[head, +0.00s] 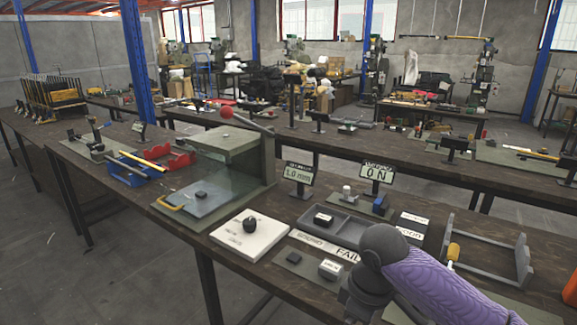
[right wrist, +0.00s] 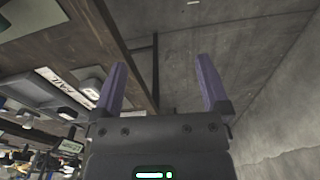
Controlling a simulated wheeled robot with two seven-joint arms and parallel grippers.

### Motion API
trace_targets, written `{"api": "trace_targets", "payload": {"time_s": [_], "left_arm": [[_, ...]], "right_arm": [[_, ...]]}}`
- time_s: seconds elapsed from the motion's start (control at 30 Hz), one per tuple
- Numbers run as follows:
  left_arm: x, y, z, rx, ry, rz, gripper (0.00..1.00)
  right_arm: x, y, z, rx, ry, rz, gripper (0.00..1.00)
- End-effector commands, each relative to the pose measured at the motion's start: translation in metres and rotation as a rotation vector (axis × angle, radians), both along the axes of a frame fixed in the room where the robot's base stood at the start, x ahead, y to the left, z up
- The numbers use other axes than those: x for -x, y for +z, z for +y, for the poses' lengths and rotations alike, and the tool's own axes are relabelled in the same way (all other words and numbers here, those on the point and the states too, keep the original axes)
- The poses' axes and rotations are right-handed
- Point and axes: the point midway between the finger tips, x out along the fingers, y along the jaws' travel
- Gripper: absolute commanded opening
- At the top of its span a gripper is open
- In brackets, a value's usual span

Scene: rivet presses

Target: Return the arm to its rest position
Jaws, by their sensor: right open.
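My right arm (head: 440,287), with a purple sleeve and a dark joint, reaches in from the lower right in the head view, over the front edge of the workbench (head: 185,232). In the right wrist view my right gripper (right wrist: 160,88) has its two purple fingers spread apart with nothing between them. I cannot make out the right fingertips in the head view. My left gripper is not in view.
The bench holds a green press (head: 232,150) with a red-knobbed lever, a white pad (head: 250,237) with a dark part, a grey divided tray (head: 338,228), a FAIL label (head: 348,254), small display signs (head: 376,172) and a grey frame (head: 487,250). Floor in front is clear.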

Motion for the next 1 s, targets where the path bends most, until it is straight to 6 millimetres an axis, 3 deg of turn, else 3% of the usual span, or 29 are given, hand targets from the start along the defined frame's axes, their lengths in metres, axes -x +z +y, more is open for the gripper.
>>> {"api": "trace_targets", "payload": {"time_s": [0.17,0.37,0.47,0.57,0.67,0.8,0.9,1.0], "left_arm": [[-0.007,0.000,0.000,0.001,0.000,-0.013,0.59],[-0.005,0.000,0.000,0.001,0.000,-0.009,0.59],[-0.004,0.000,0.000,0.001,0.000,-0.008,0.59],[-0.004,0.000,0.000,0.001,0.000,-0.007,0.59],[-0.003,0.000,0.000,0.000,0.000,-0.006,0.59],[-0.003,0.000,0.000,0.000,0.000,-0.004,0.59],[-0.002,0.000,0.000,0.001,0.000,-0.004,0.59],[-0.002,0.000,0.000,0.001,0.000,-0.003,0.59]], "right_arm": [[-0.007,-0.044,0.004,-0.076,-0.115,-0.023,0.96],[-0.005,-0.116,0.000,-0.143,-0.292,-0.059,0.96],[0.007,-0.161,-0.008,-0.155,-0.390,-0.074,0.96],[0.034,-0.215,-0.021,-0.146,-0.491,-0.087,0.96],[0.086,-0.276,-0.037,-0.110,-0.587,-0.090,0.96],[0.188,-0.343,-0.058,-0.038,-0.665,-0.075,0.96],[0.266,-0.371,-0.065,0.006,-0.681,-0.048,0.96],[0.330,-0.383,-0.068,0.034,-0.680,-0.020,0.96]]}}
